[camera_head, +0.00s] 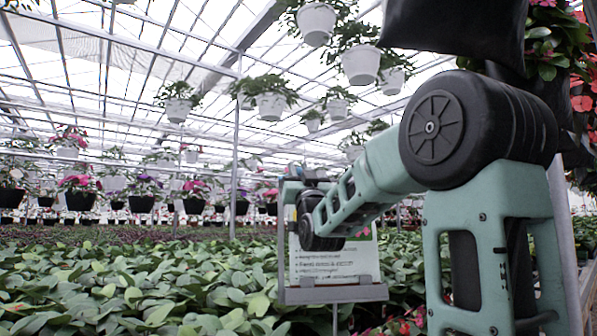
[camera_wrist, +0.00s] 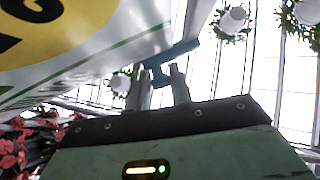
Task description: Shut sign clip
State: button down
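The sign (camera_head: 335,262) is a white board with lines of text, standing in a grey holder among the plants. In the wrist view the sign (camera_wrist: 70,45) fills the upper left, close to the camera, with a yellow circle and green stripes. A blue clip (camera_wrist: 182,50) sits at the sign's edge. My gripper (camera_wrist: 160,82) has its two grey fingers apart, with the tips just below the clip. Part of the clip shows near the gap between the tips; I cannot tell whether they touch. In the head view my arm hides part of the sign's top.
Leafy green plants (camera_head: 130,285) fill the bed around the sign. White hanging pots (camera_head: 361,64) are overhead. A thin upright post (camera_head: 236,170) stands left of the sign. Red flowers (camera_wrist: 45,140) show at lower left in the wrist view.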

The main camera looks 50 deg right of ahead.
jog(key=shift+a+f+m+g+h+b, duration=0.1)
jog(key=shift+f+m+g+h+b, duration=0.3)
jog(key=shift+m+h+b, duration=0.3)
jog(key=shift+f+m+g+h+b, duration=0.15)
jog(key=shift+m+g+h+b, duration=0.4)
jog(key=shift+m+b, duration=0.25)
jog(key=m+g+h+b, duration=0.1)
jog(key=m+g+h, duration=0.1)
jog(key=m, duration=0.1)
jog(key=shift+f+h+b, duration=0.2)
jog(key=shift+h+b, duration=0.05)
jog(key=shift+b, duration=0.15)
jog(key=shift+r+m+g+h, duration=0.1)
jog(key=shift+m+g+h, duration=0.5)
jog(key=shift+m+g, duration=0.35)
jog(key=c, duration=1.4)
grip_release()
jog(key=shift+s, duration=0.1)
